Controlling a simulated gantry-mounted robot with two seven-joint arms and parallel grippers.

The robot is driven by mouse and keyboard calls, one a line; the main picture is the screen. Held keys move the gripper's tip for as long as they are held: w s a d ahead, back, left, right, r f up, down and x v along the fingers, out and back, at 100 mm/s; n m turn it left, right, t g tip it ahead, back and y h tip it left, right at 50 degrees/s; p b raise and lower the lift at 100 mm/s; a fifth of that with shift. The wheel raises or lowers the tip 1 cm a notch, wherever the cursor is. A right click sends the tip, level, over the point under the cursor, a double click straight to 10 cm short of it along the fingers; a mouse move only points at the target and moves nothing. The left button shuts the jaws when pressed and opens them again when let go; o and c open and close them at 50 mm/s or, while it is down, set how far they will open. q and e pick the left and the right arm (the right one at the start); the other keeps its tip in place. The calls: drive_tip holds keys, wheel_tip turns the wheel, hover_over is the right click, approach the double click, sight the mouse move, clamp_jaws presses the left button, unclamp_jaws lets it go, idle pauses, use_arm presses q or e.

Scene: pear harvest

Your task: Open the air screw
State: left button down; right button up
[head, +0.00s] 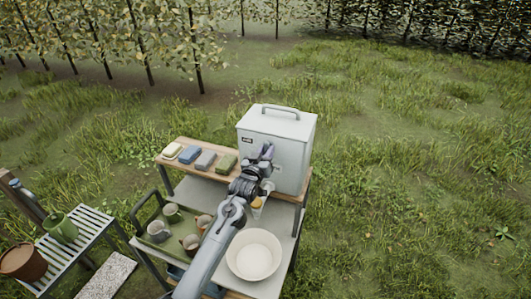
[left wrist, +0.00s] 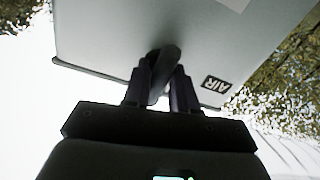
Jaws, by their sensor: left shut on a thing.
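A pale grey lidded box (head: 287,123) with a top handle stands on the bench; its wall also fills the top of the left wrist view (left wrist: 110,38). A small AIR label (left wrist: 216,84) is on that wall, beside a dark air screw (left wrist: 168,58). My left gripper (head: 267,152) is at the box's front face. In the left wrist view its two dark fingers (left wrist: 161,82) are shut on the air screw, one on each side. In the head view the screw is hidden behind my gripper. My right gripper is not in view.
A white bowl (head: 254,254) stands on the lower bench top below my left arm. A green tray (head: 158,236) with several cups is left of it. A slatted bench (head: 92,228) holds pots at far left.

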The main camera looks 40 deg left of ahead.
use_arm(q)
drive_tip(key=shift+r, duration=0.1)
idle(0.4)
drive_tip(key=c, duration=0.9)
unclamp_jaws()
drive_tip(key=shift+s+d, duration=0.15)
drive_tip(key=shift+s, duration=0.4)
drive_tip(key=shift+b+v, duration=1.2)
drive_tip(key=shift+v, duration=3.65)
